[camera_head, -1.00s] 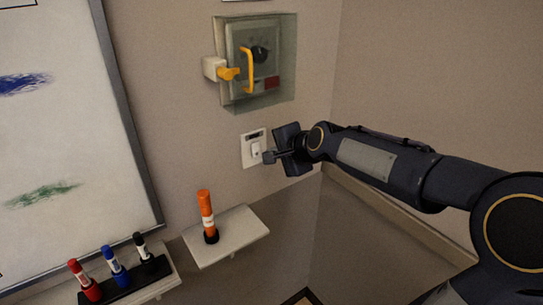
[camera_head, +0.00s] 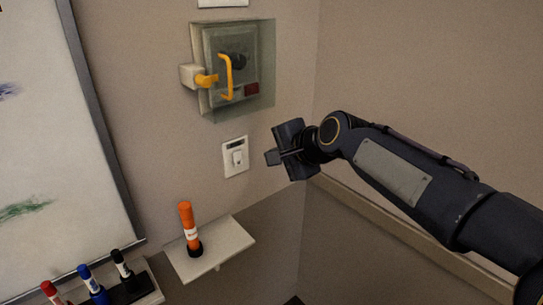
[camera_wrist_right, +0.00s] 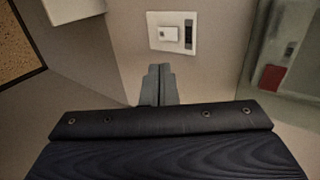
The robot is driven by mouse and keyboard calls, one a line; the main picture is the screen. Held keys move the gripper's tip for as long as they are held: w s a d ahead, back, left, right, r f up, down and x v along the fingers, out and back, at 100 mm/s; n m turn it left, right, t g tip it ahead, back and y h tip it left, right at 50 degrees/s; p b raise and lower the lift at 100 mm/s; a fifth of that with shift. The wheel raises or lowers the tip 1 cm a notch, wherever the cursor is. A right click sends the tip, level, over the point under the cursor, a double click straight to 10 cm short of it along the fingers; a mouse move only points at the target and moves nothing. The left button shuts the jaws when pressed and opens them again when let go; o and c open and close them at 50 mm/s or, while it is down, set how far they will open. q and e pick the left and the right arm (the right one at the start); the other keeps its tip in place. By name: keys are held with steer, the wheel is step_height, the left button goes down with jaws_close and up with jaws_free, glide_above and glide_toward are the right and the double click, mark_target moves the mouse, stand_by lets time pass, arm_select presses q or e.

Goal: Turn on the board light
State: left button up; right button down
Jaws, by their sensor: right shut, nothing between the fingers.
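The light switch (camera_head: 236,157) is a white wall plate with a small rocker and a dark label strip above it. It sits on the wall below the clear-covered box, and it also shows in the right wrist view (camera_wrist_right: 172,34). My right gripper (camera_head: 270,158) is shut and empty, a little to the right of the switch plate and apart from it. In the right wrist view its closed fingertips (camera_wrist_right: 160,70) point towards the plate with a gap between. I cannot tell whether the light is on. My left gripper is not in view.
A clear-covered box (camera_head: 232,70) with a yellow handle is above the switch. The whiteboard (camera_head: 50,150) and a marker tray (camera_head: 145,290) are at left.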

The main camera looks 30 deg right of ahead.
mark_target(238, 158)
steer(key=w+g, duration=0.1)
steer(key=g, duration=0.1)
steer(key=shift+w+g, duration=0.1)
steer(key=shift+g, duration=0.2)
steer(key=x, duration=0.4)
steer(key=w+r+p+x, duration=0.1)
steer(key=x, duration=0.3)
steer(key=w+p+x, duration=0.1)
steer(key=x, duration=0.4)
steer(key=shift+r, duration=0.4)
